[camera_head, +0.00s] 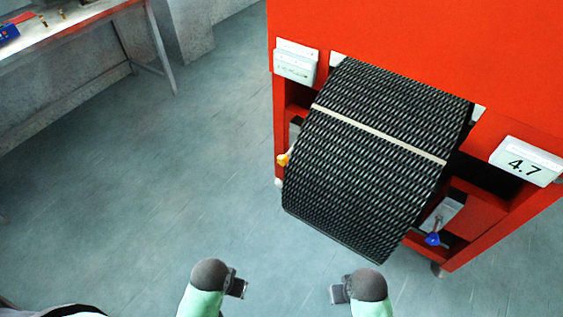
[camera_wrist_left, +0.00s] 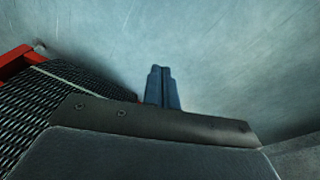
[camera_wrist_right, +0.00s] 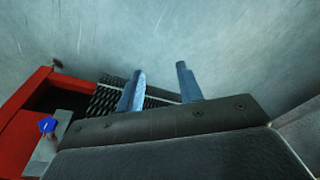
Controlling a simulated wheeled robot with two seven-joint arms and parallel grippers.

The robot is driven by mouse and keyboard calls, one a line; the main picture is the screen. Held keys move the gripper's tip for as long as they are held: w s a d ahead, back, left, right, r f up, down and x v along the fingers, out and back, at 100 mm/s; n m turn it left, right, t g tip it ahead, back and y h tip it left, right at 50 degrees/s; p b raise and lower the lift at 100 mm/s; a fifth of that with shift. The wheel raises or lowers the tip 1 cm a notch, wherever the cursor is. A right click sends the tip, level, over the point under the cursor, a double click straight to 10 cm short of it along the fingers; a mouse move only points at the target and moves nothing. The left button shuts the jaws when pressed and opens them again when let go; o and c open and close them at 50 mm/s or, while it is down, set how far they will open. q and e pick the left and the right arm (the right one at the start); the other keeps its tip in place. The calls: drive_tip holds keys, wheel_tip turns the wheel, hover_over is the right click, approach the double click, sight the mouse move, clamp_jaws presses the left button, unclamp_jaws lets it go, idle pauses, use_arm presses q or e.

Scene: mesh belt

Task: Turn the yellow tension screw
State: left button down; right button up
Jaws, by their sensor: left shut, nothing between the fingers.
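The yellow tension screw (camera_head: 283,160) sticks out at the left side of the red machine (camera_head: 400,40), beside the black mesh belt (camera_head: 350,190). A blue screw (camera_head: 433,239) sits on the right side and also shows in the right wrist view (camera_wrist_right: 47,125). My left gripper (camera_head: 240,288) is in front of the machine, low and apart from the yellow screw. In the left wrist view its fingers (camera_wrist_left: 162,88) are together and empty. My right gripper (camera_head: 338,293) is also apart from the machine. In the right wrist view its fingers (camera_wrist_right: 160,88) stand apart with nothing between them.
A white display (camera_head: 525,161) reading 4.7 is on the machine's right; another white box (camera_head: 296,62) is on its left, its text too small to read. A workbench (camera_head: 60,35) stands at the far left. The floor (camera_head: 150,170) left of the machine is clear.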

drive_tip(key=shift+d, duration=0.25)
